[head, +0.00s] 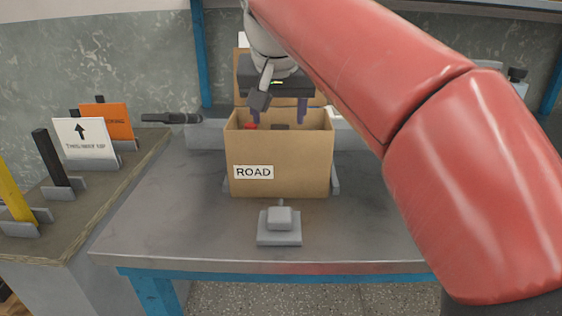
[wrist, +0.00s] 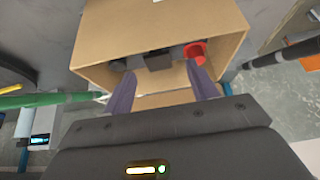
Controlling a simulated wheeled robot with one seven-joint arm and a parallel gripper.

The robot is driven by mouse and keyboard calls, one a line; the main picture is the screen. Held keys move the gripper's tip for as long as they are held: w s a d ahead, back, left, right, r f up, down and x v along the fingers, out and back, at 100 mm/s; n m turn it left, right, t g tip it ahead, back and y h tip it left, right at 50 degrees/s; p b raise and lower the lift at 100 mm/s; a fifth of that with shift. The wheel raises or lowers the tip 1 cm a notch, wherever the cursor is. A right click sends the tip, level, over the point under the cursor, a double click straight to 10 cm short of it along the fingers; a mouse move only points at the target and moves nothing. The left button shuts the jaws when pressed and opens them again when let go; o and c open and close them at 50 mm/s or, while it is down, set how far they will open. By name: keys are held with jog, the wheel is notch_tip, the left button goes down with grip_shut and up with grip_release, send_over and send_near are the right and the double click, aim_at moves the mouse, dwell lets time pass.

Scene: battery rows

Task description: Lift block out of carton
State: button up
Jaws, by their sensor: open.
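The carton (head: 282,165) is an open-topped brown box with a ROAD label, standing on the grey table. In the wrist view the carton (wrist: 170,20) is seen from above with its inside partly visible. A dark block (wrist: 158,59) lies inside near the middle. My gripper (head: 278,113) is above the carton opening, pointing down. In the wrist view its two purple fingers (wrist: 160,85) are apart, with nothing between them, and the block shows just beyond the gap. Whether the fingertips have entered the carton is hard to tell.
A red cup-like thing (wrist: 196,51) and another dark item (wrist: 117,64) lie in the carton beside the block. A grey fixture (head: 279,227) stands in front of the carton. Signs (head: 84,138) stand on the left side table. The table left of the carton is clear.

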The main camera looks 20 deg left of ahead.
aim_at(280, 128)
jog(key=shift+x, duration=1.55)
jog(key=shift+d, duration=0.1)
jog(key=shift+c, duration=0.5)
grip_shut()
jog(key=shift+r, duration=0.2)
